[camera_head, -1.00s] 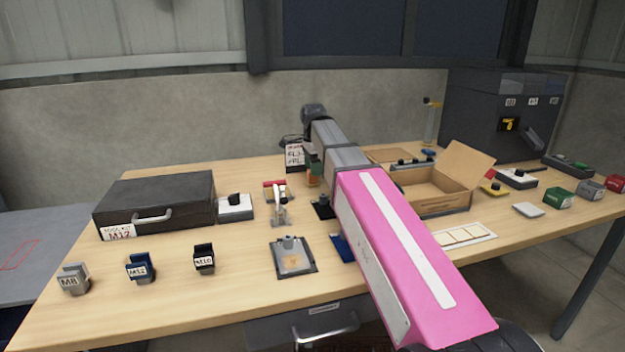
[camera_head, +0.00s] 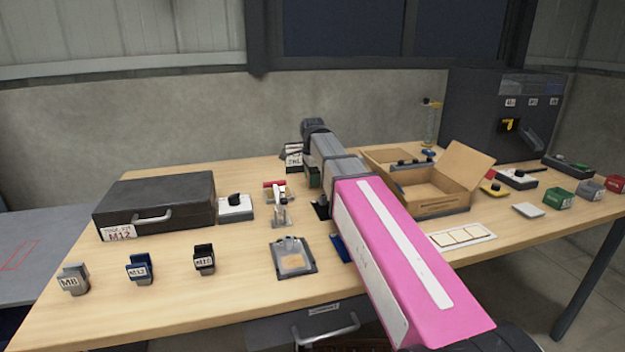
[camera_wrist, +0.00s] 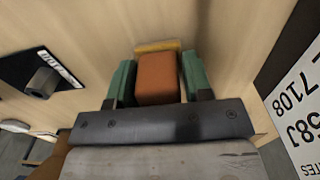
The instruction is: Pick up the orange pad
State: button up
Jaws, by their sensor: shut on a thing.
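The orange pad (camera_wrist: 157,78) shows in the wrist view as an orange-brown block between the two green fingers of my gripper (camera_wrist: 158,84). The fingers are shut on it, one on each side. A yellowish strip (camera_wrist: 157,46) shows at the pad's far end. In the head view my arm hides the pad, and only a little of my gripper's dark green finger (camera_head: 314,177) shows near the back of the table. How far the pad is above the wood surface is hard to tell.
An open cardboard box (camera_head: 440,203) stands right of my arm. A white-labelled block (camera_head: 293,157) is close behind my gripper.

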jog(key=shift+r, duration=0.55)
jog(key=r, duration=0.3)
jog(key=shift+s+a+r, duration=0.15)
jog(key=shift+a+r, duration=0.1)
jog(key=shift+a, duration=0.1)
jog(key=s+a+r, duration=0.5)
jog(key=a+r, duration=0.1)
jog(key=a, duration=0.3)
jog(key=shift+s+a+r, duration=0.2)
jog(key=shift+a, duration=0.05)
jog(key=shift+o, duration=0.9)
